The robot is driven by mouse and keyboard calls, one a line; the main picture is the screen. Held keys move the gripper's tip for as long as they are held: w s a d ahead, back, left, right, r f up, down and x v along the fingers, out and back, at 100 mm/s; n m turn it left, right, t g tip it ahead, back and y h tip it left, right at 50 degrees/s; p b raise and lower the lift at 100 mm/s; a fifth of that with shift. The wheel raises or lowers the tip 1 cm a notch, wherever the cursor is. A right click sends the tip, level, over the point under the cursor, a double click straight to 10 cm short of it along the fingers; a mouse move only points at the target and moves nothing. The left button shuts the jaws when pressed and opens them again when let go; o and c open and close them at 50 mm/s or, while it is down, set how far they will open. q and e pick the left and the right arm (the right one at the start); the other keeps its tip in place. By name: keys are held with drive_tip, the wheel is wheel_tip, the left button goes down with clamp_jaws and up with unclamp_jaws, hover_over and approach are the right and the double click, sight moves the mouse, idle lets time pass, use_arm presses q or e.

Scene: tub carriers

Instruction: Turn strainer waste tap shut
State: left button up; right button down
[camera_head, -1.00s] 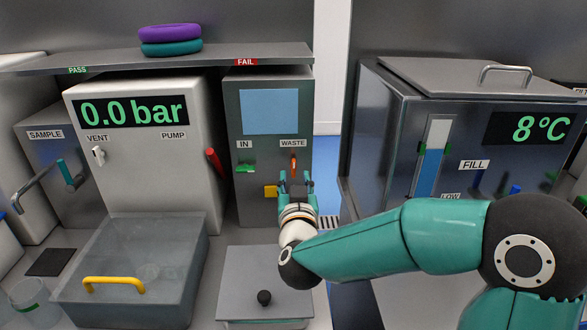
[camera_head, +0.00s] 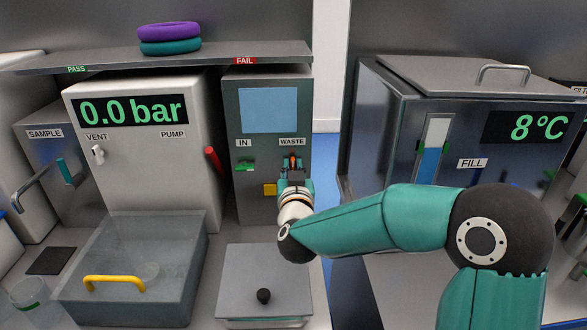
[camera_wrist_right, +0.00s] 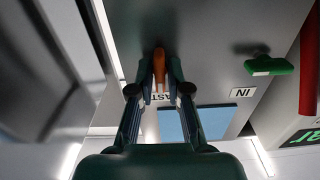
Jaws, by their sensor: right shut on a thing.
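The strainer is a grey cabinet (camera_head: 253,198) with a pale blue panel. Its orange waste tap (camera_wrist_right: 159,68) sits below the WASTE label (camera_head: 292,142), its handle lined up along the cabinet's vertical. My right gripper (camera_head: 292,163) is at the tap, with a finger on each side of the handle, shut on it. In the right wrist view the gripper (camera_wrist_right: 160,76) partly hides the WASTE label. The green IN tap (camera_head: 245,166) stands to the left, its handle lying sideways. My left gripper is not in view.
A yellow part (camera_head: 270,189) sits low on the cabinet front. A red lever (camera_head: 214,160) sticks out left of it. The FILL tank (camera_head: 400,130) stands to the right.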

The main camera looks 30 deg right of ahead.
drive_tip(key=m+b, duration=0.5)
drive_tip(key=m, duration=0.1)
drive_tip(key=m+b, duration=0.5)
drive_tip(key=f+m+b, duration=0.1)
drive_tip(key=m+b, duration=0.4)
drive_tip(key=m, duration=0.1)
drive_tip(key=shift+s+d+m+b, duration=0.1)
drive_tip(key=shift+d+m+b, duration=0.05)
drive_tip(key=shift+m+b, duration=0.15)
idle(0.7)
drive_tip(key=c, duration=1.2)
unclamp_jaws()
drive_tip(key=shift+s, duration=0.1)
drive_tip(key=shift+c, duration=0.2)
drive_tip(key=shift+o, duration=0.2)
drive_tip(key=shift+r, duration=0.15)
drive_tip(key=v, duration=1.2)
